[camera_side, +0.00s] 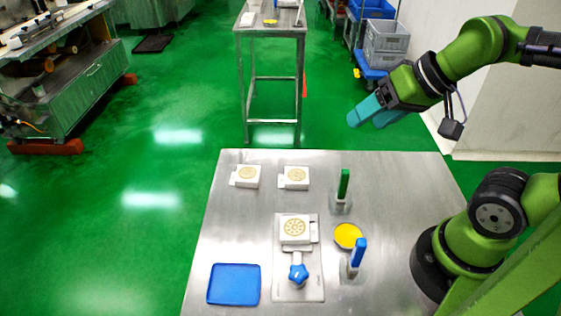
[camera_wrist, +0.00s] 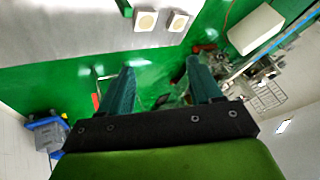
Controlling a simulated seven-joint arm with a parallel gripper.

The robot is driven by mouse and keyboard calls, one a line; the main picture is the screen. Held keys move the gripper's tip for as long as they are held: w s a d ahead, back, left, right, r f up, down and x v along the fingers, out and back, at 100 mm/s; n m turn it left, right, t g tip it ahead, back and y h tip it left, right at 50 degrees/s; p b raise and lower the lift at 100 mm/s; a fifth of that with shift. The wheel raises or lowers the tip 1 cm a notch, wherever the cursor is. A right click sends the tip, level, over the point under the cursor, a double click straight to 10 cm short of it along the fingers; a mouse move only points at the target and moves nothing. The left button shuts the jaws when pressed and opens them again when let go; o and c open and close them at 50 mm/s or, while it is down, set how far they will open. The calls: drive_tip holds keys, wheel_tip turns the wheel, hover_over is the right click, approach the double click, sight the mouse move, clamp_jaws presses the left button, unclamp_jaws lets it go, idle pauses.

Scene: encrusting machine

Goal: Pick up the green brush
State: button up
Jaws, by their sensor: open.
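The green brush (camera_side: 344,183) stands upright, handle up, in a small metal holder (camera_side: 341,205) on the right half of the steel table in the side view. My gripper (camera_side: 364,116) is in the air above and beyond the table's back right corner, up and to the right of the brush, touching nothing. In the wrist view my gripper (camera_wrist: 158,85) shows two teal fingers spread apart with nothing between them.
A blue brush (camera_side: 358,252) stands in a holder near a yellow dish (camera_side: 347,236). White moulds (camera_side: 246,182) sit at the back left; another lies on a plate with a blue knob (camera_side: 298,272). A blue tray (camera_side: 234,298) is front left. The table's left middle is bare.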

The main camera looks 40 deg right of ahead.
sight(346, 170)
drive_tip(key=shift+c, duration=1.2)
drive_tip(key=shift+f, duration=0.1)
drive_tip(key=w+f+m+g, duration=0.1)
drive_tip(key=f+g, duration=0.1)
drive_tip(key=f, duration=0.4)
drive_tip(key=w+f+m+g+h, duration=0.1)
drive_tip(key=f+m+g, duration=0.1)
drive_tip(key=f, duration=0.4)
drive_tip(key=w+f+m+g+h, duration=0.1)
drive_tip(key=f+m+g, duration=0.1)
drive_tip(key=f, duration=0.4)
drive_tip(key=shift+w+a+g, duration=0.1)
drive_tip(key=shift+a+g, duration=0.05)
drive_tip(key=shift+g, duration=0.45)
drive_tip(key=shift+c, duration=0.3)
clamp_jaws()
